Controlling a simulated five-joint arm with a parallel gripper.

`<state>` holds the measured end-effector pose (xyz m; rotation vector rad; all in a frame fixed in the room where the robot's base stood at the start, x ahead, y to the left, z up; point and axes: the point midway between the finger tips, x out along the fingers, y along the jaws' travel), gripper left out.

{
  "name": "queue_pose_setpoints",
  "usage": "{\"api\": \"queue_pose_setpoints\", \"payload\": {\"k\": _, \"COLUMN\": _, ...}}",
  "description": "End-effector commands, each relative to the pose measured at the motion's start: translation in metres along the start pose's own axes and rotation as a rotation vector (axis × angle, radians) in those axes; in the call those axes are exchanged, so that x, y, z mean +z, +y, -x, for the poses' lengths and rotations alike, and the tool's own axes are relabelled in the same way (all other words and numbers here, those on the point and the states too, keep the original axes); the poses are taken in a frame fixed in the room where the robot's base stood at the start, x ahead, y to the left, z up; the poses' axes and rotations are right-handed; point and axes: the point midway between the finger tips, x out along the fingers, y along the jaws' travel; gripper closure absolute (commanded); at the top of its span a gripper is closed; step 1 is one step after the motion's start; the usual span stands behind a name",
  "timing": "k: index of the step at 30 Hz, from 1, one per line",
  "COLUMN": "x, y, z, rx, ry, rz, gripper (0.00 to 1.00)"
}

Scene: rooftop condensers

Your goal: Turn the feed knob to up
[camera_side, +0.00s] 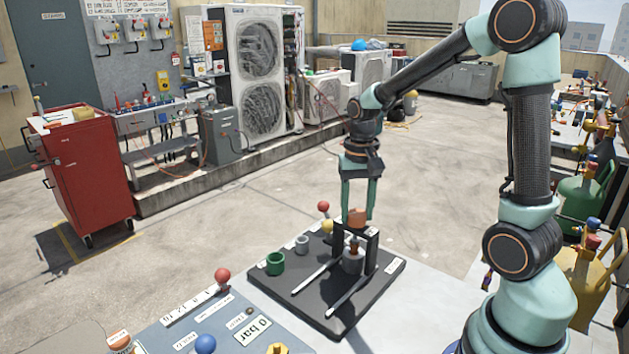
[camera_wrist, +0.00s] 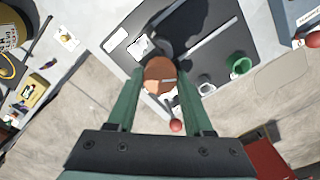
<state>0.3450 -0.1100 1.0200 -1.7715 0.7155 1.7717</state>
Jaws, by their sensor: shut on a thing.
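A copper-brown round knob (camera_side: 357,217) sits between my fingertips above a black bracket on the dark board (camera_side: 330,318). The knob also shows in the wrist view (camera_wrist: 158,70), with a light line on its face that points sideways. My gripper (camera_side: 358,212) points straight down and is shut on this knob, one finger on each side; it also shows in the wrist view (camera_wrist: 160,78). A label near the knob is too small to read, so I cannot confirm the word feed or where up lies.
On the board stand a green ring (camera_side: 274,263), a grey ring (camera_side: 302,243), and two pale rails. A red-ball lever (camera_side: 323,207) is close to my gripper. A grey panel (camera_side: 240,325) with a red ball, a blue knob (camera_side: 205,344) and a gauge label lies at the front.

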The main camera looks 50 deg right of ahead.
Motion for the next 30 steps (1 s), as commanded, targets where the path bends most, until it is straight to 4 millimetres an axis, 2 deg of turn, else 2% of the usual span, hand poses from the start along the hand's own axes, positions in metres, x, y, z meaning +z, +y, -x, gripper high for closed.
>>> {"api": "queue_pose_setpoints", "payload": {"k": 9, "x": 0.0001, "y": 0.0001, "z": 0.0015, "rx": 0.0, "ry": 0.0, "rz": 0.077, "gripper": 1.0}}
{"api": "queue_pose_setpoints", "payload": {"k": 22, "x": 0.0001, "y": 0.0002, "z": 0.0017, "rx": 0.0, "ry": 0.0, "rz": 0.083, "gripper": 1.0}}
{"api": "queue_pose_setpoints", "payload": {"k": 23, "x": 0.0, "y": 0.0001, "z": 0.0017, "rx": 0.0, "ry": 0.0, "rz": 0.083, "gripper": 0.37}}
{"api": "queue_pose_setpoints", "payload": {"k": 24, "x": 0.0, "y": 0.0001, "z": 0.0016, "rx": 0.0, "ry": 0.0, "rz": 0.083, "gripper": 0.22}}
{"api": "queue_pose_setpoints", "payload": {"k": 25, "x": 0.0, "y": 0.0001, "z": 0.0015, "rx": 0.0, "ry": 0.0, "rz": 0.083, "gripper": 0.19}}
{"api": "queue_pose_setpoints", "payload": {"k": 30, "x": 0.0, "y": 0.0001, "z": 0.0009, "rx": 0.0, "ry": 0.0, "rz": 0.082, "gripper": 0.19}}
